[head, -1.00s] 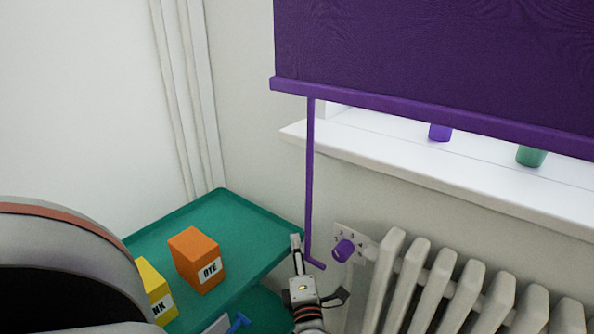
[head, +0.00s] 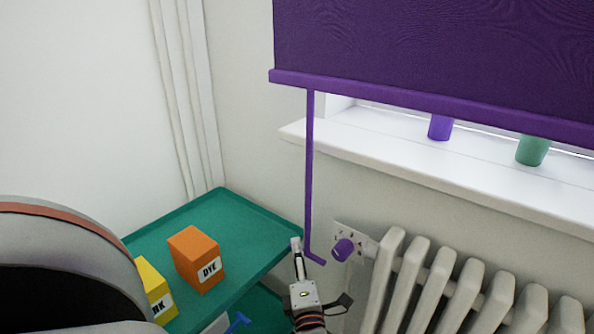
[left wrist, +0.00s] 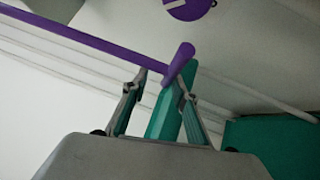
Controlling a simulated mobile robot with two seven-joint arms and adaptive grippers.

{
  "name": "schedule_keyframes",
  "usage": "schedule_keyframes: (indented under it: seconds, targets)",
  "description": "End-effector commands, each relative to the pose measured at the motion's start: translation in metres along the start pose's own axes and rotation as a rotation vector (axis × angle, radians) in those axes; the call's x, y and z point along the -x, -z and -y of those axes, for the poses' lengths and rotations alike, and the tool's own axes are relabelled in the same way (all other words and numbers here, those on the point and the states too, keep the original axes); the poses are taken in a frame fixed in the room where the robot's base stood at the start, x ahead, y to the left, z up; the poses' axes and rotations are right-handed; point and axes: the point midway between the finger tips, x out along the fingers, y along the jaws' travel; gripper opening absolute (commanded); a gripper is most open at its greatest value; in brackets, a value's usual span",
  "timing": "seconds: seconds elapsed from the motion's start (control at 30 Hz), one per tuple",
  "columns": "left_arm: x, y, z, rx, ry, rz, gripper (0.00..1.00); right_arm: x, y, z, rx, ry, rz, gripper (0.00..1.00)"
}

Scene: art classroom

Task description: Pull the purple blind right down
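The purple blind (head: 430,50) hangs partly down over the window, its bottom bar (head: 400,101) above the sill. A purple pull rod (head: 309,170) hangs from the bar's left end, with a short bent foot (head: 316,260). My left gripper (head: 306,266) is just below that foot. In the left wrist view, the rod (left wrist: 95,38) runs in from the upper left. Its foot (left wrist: 180,62) lies at the fingertips of my left gripper (left wrist: 162,78), which stand apart. Whether they touch the foot is unclear. My right gripper is not in view.
A purple knob (head: 343,250) on a wall plate is close right of the rod, beside a white radiator (head: 440,285). A teal shelf (head: 235,215) holds an orange box (head: 193,258) and a yellow box (head: 150,283). Purple and green cups stand on the sill (head: 400,160).

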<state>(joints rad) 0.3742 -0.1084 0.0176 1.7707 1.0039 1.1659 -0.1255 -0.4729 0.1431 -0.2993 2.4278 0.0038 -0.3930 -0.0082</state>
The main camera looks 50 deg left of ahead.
Motion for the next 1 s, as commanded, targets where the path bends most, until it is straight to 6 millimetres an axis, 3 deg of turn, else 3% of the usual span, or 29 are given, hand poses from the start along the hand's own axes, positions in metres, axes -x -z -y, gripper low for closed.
schedule_keyframes:
  seconds: [1.0]
  targets:
    - [0.062, 0.000, 0.001, 0.001, 0.001, -0.001, 0.28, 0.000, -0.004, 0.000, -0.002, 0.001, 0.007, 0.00]
